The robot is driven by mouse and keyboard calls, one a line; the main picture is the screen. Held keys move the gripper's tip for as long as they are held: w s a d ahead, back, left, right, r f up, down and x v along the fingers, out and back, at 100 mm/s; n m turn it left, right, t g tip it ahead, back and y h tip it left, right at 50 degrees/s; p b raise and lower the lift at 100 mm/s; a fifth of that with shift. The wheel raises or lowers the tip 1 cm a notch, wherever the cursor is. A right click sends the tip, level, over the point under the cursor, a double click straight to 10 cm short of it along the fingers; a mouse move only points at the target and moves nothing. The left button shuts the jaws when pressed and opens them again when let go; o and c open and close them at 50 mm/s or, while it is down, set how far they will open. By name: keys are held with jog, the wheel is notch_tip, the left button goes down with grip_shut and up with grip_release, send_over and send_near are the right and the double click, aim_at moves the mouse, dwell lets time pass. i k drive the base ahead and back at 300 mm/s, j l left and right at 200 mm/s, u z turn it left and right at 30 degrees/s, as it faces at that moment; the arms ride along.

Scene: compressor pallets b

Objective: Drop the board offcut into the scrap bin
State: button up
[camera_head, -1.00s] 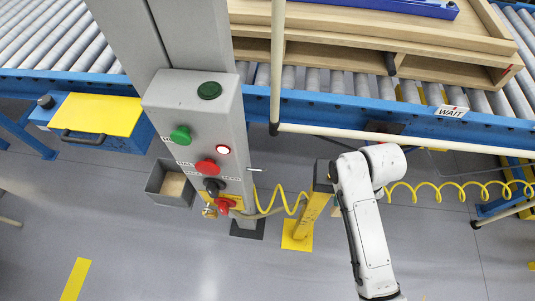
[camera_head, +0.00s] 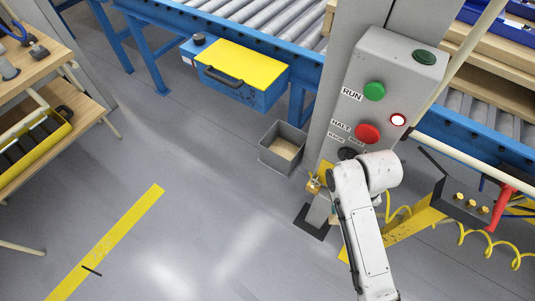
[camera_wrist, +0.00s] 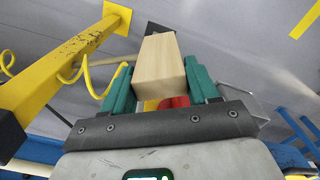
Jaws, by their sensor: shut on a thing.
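In the wrist view, my gripper (camera_wrist: 160,92) has its two green fingers shut on the board offcut (camera_wrist: 160,62), a pale wooden block that sticks out past the fingertips. In the head view my white forearm hides most of the gripper and block. The scrap bin (camera_head: 273,160) appears to be a small open grey box low beside the control post in the head view. A tan piece shows inside it. The bin is left of my arm and above it in the picture, apart from it.
The grey control post (camera_head: 385,85) with its buttons rises close beside the bin and my arm. A yellow post (camera_head: 405,222) with a coiled hose stands right. A blue box with a yellow lid (camera_head: 240,62) hangs at the conveyor.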

aim_at(283, 147)
jog(key=i+l+u, duration=0.1)
jog(key=u, duration=0.15)
jog(key=l+u, duration=0.25)
jog(key=i+l+u, duration=0.1)
jog(key=u, duration=0.35)
jog(key=i+l+u, duration=0.1)
jog(key=l+u, duration=0.2)
jog(key=u, duration=0.15)
jog(key=l+u, duration=0.25)
jog(key=u, duration=0.2)
jog(key=l, duration=0.25)
jog(key=i+l, duration=0.1)
jog(key=l, duration=0.2)
